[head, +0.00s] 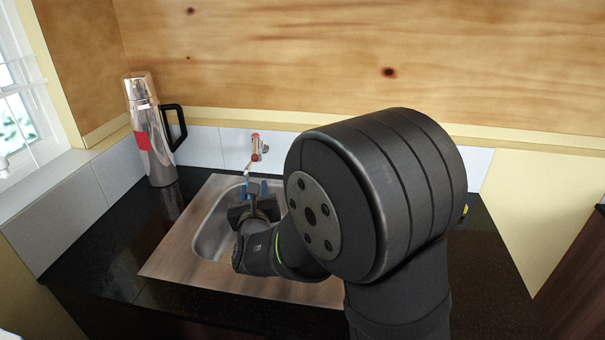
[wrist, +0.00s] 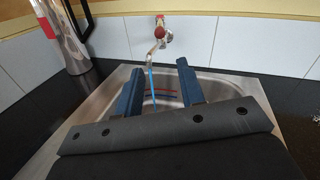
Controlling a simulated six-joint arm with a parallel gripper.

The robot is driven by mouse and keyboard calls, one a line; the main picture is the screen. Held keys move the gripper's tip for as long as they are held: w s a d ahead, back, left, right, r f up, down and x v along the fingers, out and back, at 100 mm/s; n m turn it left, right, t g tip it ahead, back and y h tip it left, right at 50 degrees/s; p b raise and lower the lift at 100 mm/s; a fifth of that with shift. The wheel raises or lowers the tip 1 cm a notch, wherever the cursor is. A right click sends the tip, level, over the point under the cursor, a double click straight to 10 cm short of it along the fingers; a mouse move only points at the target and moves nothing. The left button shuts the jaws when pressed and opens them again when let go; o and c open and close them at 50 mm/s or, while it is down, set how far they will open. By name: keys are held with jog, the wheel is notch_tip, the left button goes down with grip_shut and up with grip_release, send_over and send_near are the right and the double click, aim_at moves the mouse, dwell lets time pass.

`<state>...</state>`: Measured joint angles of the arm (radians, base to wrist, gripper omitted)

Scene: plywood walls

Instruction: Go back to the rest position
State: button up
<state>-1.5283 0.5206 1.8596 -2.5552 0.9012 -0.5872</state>
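My gripper (wrist: 159,90) is over the sink (wrist: 110,97). In the wrist view its two blue fingers stand wide apart with nothing between them that they touch. In the head view my gripper (head: 254,188) is small and partly hidden by my own arm, which covers the right part of the sink (head: 180,250). Behind the fingers, a tap (wrist: 160,34) with a red knob is on the tiled wall. A thin blue stream (wrist: 151,78) shows below its spout. Red and blue strips (wrist: 160,94) show in the basin between the fingers.
A tall silver flask (head: 150,135) with a black handle and red patch stands on the dark counter (head: 85,245), left of the sink. It also shows in the wrist view (wrist: 62,35). A tiled wall (head: 205,148) runs behind, and a window (head: 25,95) is at far left.

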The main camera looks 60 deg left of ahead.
aim_at(255, 154)
jog(key=x, duration=1.7)
jog(key=shift+w+a+r, duration=0.1)
jog(key=shift+a, duration=0.05)
jog(key=shift+w+a, duration=0.1)
jog(key=shift+a, duration=0.05)
jog(key=shift+s+a+m+t+h, duration=0.2)
jog(key=shift+s+m+t+h, duration=0.25)
jog(key=shift+s+t, duration=0.2)
dwell(1.7)
jog(key=shift+a, duration=0.1)
